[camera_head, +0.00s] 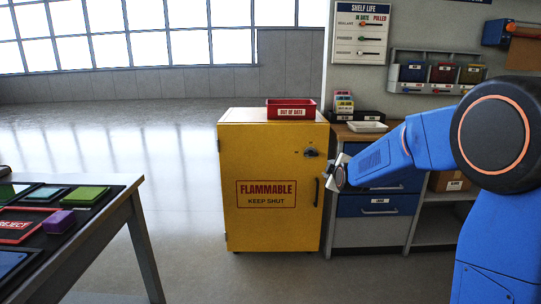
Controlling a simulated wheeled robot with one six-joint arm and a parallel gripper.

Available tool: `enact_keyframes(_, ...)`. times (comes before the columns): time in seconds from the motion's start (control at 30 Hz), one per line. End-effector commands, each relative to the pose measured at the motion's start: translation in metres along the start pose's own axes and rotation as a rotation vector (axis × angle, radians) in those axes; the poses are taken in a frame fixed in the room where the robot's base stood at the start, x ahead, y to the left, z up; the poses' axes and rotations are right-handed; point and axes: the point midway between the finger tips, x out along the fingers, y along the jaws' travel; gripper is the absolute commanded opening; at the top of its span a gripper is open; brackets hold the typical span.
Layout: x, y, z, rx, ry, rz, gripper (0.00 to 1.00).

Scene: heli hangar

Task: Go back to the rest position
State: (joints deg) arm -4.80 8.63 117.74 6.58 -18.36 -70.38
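My blue arm comes in from the right of the head view and reaches left. Its end, my gripper (334,172), is beside the right edge of the yellow flammables cabinet (267,160), near the black door handle (317,191). The gripper is small and seen side-on, so I cannot tell whether its fingers are open or shut, or whether it touches the handle. The cabinet door looks shut.
A red "OUT OF DATE" tray (291,109) sits on the cabinet. A workbench with blue drawers (378,205) stands right of it, partly behind my arm. A table (118,210) with coloured trays and a purple block (59,221) is at left. The floor between is clear.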

Motion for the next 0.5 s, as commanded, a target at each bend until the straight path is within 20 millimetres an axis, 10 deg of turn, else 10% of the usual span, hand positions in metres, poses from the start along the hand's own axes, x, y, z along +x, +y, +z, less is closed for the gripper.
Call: enact_keyframes(0.5,-0.185,-0.033,0.030,0.407,-0.164,-0.247,0.33)
